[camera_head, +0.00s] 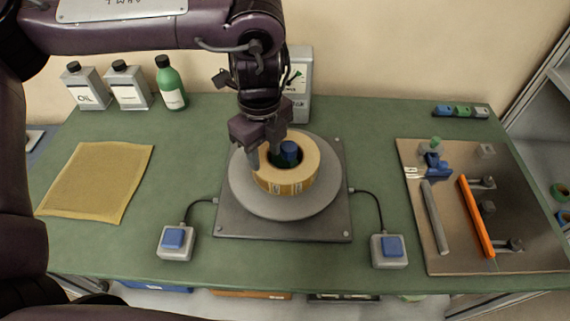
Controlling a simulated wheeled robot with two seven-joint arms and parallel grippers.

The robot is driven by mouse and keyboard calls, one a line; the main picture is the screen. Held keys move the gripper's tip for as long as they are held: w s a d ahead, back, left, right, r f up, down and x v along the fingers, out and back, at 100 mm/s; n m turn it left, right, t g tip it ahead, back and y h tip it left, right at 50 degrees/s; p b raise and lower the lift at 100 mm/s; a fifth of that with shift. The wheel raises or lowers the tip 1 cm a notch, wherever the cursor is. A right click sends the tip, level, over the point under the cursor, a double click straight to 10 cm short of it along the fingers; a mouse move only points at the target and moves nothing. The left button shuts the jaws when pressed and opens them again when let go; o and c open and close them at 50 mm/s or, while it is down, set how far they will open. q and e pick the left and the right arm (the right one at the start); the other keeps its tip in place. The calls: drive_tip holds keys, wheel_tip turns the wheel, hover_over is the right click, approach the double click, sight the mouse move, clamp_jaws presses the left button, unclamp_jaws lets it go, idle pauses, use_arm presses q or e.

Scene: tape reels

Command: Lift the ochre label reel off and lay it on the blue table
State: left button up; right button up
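The ochre label reel (299,181) lies flat on a grey round turntable (322,199), around a dark blue hub (289,150). My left gripper (266,156) reaches down from above at the reel's back left. Its two fingers are apart, one at the reel's outer left side and one by the central hole. Whether they press on the reel wall I cannot tell. A sliver of bluish surface (47,151), possibly the blue table, shows at the left edge, mostly hidden by my arm. My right gripper is not in view.
The turntable's square plate stands on a green table (130,255). Two blue-topped switches (177,243) (388,251) are cabled to it. A yellow mat (97,182) lies left, bottles (172,85) behind. A metal board (450,250) with an orange bar (476,217) lies right.

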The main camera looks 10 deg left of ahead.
sight(267, 170)
use_arm(q)
drive_tip(key=shift+s+d+f+p, duration=0.1)
drive_tip(key=shift+f+p, duration=0.25)
drive_tip(key=shift+f, duration=1.25)
drive_tip(key=shift+s+f+p, duration=0.1)
drive_tip(key=shift+f+p, duration=0.25)
drive_tip(key=shift+f, duration=1.25)
drive_tip(key=shift+w, duration=0.1)
clamp_jaws()
